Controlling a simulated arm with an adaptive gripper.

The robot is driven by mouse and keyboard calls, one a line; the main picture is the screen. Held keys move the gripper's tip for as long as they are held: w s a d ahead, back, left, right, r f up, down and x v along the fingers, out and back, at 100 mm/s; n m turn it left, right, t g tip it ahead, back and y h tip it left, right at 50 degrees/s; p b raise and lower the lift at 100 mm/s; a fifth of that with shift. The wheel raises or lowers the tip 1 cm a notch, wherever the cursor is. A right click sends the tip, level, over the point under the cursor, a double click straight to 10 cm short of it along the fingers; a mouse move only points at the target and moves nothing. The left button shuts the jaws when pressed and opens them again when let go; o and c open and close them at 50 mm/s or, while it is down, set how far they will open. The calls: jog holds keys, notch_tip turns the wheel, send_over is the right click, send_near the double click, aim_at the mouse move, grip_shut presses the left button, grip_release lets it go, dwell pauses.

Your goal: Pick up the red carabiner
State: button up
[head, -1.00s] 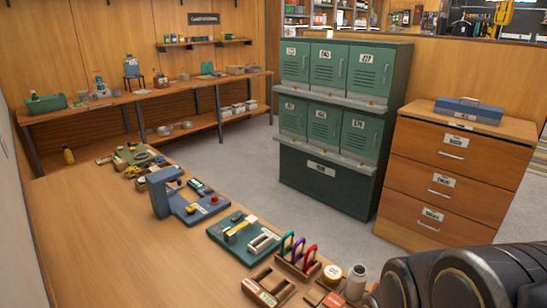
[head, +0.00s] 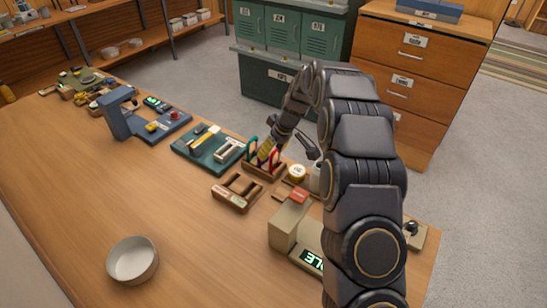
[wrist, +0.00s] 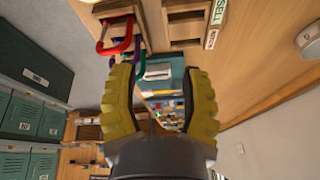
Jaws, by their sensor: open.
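The red carabiner stands upright in a small wooden rack (head: 262,169) on the counter. In the wrist view the red carabiner (wrist: 121,43) is at the upper left, just beyond the tip of the left finger and outside the gap between the fingers. A purple carabiner (wrist: 139,58) and a green carabiner (head: 251,146) stand beside it in the rack. My gripper (wrist: 160,70) has yellow ribbed fingers, spread apart with nothing between them. In the head view my gripper (head: 265,152) is at the rack and partly covers the carabiners.
A slotted wooden tray (head: 236,191) sits in front of the rack. A teal board with tools (head: 205,160) lies to its left. A white jar stands to its right, partly behind my arm. A beige scale (head: 287,225) and a bowl (head: 132,262) are nearer; the counter between is clear.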

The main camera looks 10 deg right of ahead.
send_near(271, 172)
jog(key=shift+n+t, duration=0.3)
jog(key=shift+t, duration=0.2)
jog(key=shift+w+a+x, duration=0.1)
jog(key=shift+w+x, duration=0.05)
jog(key=shift+x, duration=1.75)
jog(key=shift+w+a+x, duration=0.15)
jog(key=shift+x, duration=1.8)
jog(key=shift+r, duration=0.15)
grip_shut()
